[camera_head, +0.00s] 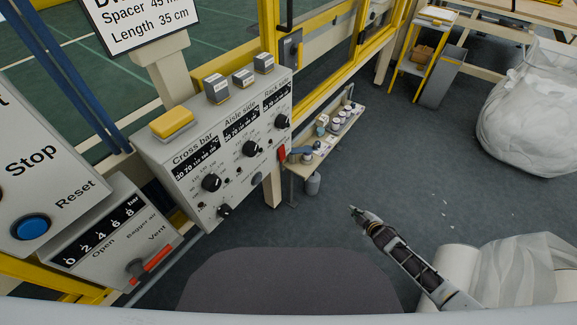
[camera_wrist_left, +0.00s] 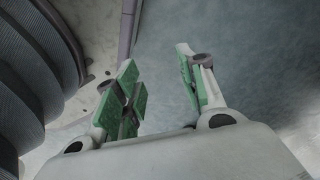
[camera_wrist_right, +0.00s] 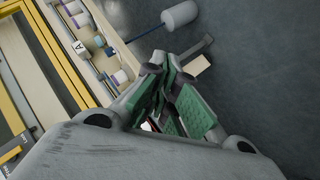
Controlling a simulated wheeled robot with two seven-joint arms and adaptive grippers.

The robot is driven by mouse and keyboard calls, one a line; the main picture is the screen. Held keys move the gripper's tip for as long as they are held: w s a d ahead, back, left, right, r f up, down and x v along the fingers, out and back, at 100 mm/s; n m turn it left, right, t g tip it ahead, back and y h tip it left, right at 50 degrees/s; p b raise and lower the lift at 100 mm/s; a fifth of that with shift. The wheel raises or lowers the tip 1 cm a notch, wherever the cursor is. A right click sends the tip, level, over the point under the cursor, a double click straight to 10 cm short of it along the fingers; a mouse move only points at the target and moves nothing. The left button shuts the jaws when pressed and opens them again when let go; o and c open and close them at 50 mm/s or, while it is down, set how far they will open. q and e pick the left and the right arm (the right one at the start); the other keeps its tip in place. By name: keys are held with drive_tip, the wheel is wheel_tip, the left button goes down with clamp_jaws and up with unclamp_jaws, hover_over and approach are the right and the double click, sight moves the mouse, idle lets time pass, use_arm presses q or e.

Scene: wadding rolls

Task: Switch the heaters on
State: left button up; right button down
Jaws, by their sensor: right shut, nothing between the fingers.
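The grey heater panel (camera_head: 188,182) stands left of centre in the head view. It is labelled Cross bar, Aisle side and Rack side. Each section has a scale and a black knob: the Cross bar knob (camera_head: 211,183), the Aisle side knob (camera_head: 249,149) and the Rack side knob (camera_head: 282,121). Smaller controls sit below them; their settings are too small to tell. My right gripper (camera_head: 357,213) is right of the panel, apart from it, shut and empty; its fingers show close together in the right wrist view (camera_wrist_right: 166,76). My left gripper (camera_wrist_left: 160,75) is open and empty, outside the head view.
A yellow block (camera_head: 172,122) and several grey blocks sit on the panel's top. A box with Stop and a blue Reset button (camera_head: 31,228) and a Bagger air box with a red lever (camera_head: 150,262) stand nearer left. A narrow shelf (camera_head: 303,168) with small containers lies behind.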

drive_tip(key=w+a+r+n+t+y+b, duration=0.1)
drive_tip(key=w+a+r+n+y+b, duration=0.45)
drive_tip(key=r, duration=0.75)
use_arm(q)
drive_tip(key=w+d+r+b, duration=0.1)
drive_tip(key=w+d+r, duration=0.1)
drive_tip(key=r, duration=0.4)
drive_tip(key=w+d+r+b, duration=0.1)
drive_tip(key=w+d+r, duration=0.2)
drive_tip(key=w+r, duration=0.2)
drive_tip(key=shift+r+h+b, duration=0.3)
drive_tip(key=shift+r+b, duration=0.1)
drive_tip(key=shift+r, duration=0.8)
use_arm(e)
drive_tip(key=s+a+r+n+g+y, duration=0.2)
drive_tip(key=s+a+r+n+y, duration=0.2)
drive_tip(key=a+r+n, duration=0.5)
drive_tip(key=shift+s+a+r+n+y, duration=0.4)
drive_tip(key=shift+s+a, duration=0.1)
drive_tip(key=shift+a, duration=1.25)
drive_tip(key=shift+w+a, duration=0.1)
